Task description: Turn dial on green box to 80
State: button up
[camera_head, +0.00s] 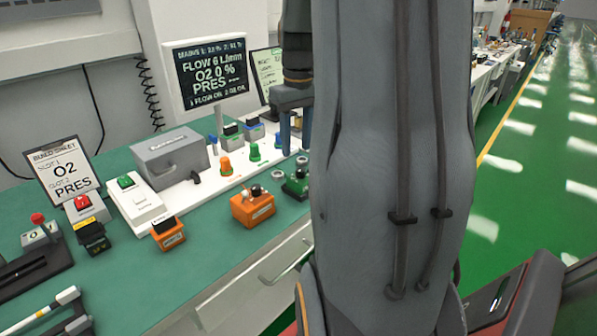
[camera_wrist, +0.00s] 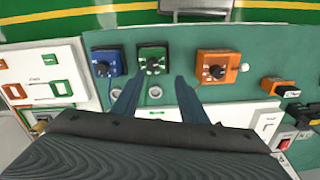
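The green box (camera_wrist: 152,53) with a dark round dial (camera_wrist: 153,66) on its face is at the middle of the wrist view. It also shows in the head view (camera_head: 295,186), partly hidden beside my arm. My gripper (camera_wrist: 158,79) is open, with its two blue-grey fingers apart on either side below the dial and nothing visible between them. In the head view my gripper (camera_head: 294,150) hangs above the bench near the green box. The dial's setting is too small to read.
A blue box (camera_wrist: 105,63) and an orange box (camera_wrist: 217,67), each with a dial, flank the green box. Orange and green knobs stand on a white panel (camera_head: 213,186) behind.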

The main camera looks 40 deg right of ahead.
aim_at(301, 169)
jog(key=shift+s+d, duration=0.1)
jog(key=shift+d, duration=0.65)
jog(key=shift+d+f, duration=0.1)
jog(key=shift+d, duration=0.05)
jog(key=f+p, duration=0.1)
jog(key=f, duration=0.6)
jog(key=shift+a+f, duration=0.15)
jog(key=shift+a, duration=0.05)
grip_shut()
